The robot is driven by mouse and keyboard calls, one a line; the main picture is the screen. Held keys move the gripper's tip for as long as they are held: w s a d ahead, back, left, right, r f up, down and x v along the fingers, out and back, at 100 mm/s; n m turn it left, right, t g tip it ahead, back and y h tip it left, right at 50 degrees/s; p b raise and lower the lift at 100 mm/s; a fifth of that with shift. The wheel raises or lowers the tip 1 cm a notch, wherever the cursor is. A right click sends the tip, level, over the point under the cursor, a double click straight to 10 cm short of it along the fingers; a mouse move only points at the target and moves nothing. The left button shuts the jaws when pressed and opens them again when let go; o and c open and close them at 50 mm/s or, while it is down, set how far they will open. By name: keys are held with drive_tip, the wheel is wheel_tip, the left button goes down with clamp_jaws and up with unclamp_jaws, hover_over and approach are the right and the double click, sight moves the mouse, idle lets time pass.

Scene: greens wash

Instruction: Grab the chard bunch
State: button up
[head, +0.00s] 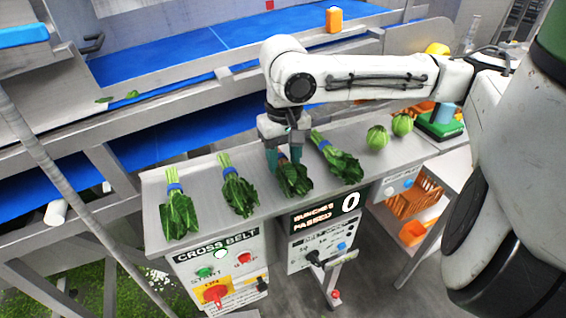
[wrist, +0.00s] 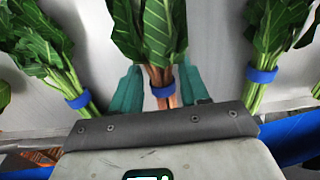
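The chard bunch (head: 295,180) lies on the steel counter below my gripper (head: 284,156). In the wrist view the chard bunch (wrist: 160,28) has dark green leaves with pale veins, reddish stems and a blue band. My gripper's teal fingers (wrist: 160,78) stand on either side of the banded stems, with a narrow gap showing at the left and little at the right. The fingers look open around the stems. In the head view the gripper hides the stem end. I cannot tell how low the fingertips reach.
Green-stemmed bunches lie close on both sides: one at the right (head: 340,162), two at the left (head: 238,192) (head: 178,212). Two round green vegetables (head: 377,137) sit farther right. Blue belts (head: 215,45) run behind the counter (head: 210,228). A control panel (head: 217,270) is on its front.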

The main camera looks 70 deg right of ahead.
drive_tip(key=c, duration=0.7)
drive_tip(key=shift+r, duration=0.2)
drive_tip(key=shift+c, duration=0.2)
